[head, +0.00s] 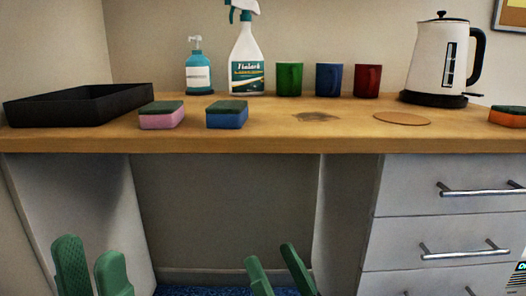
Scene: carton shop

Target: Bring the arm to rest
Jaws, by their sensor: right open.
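My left gripper (91,262) shows at the bottom left as two green fingers, apart and with nothing between them. My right gripper (270,262) shows at the bottom middle as two green fingers, also apart and empty. Both are low in the picture, in front of the desk and below its top, touching nothing that I can see. The arms behind the fingers are out of view.
The wooden desk (270,140) holds a black tray (70,113), pink (160,118), blue (227,117) and orange (508,119) sponges, bottles, mugs, a white kettle (438,60) and a round mat (401,118). Drawers (450,232) stand right; the space under the desk is open.

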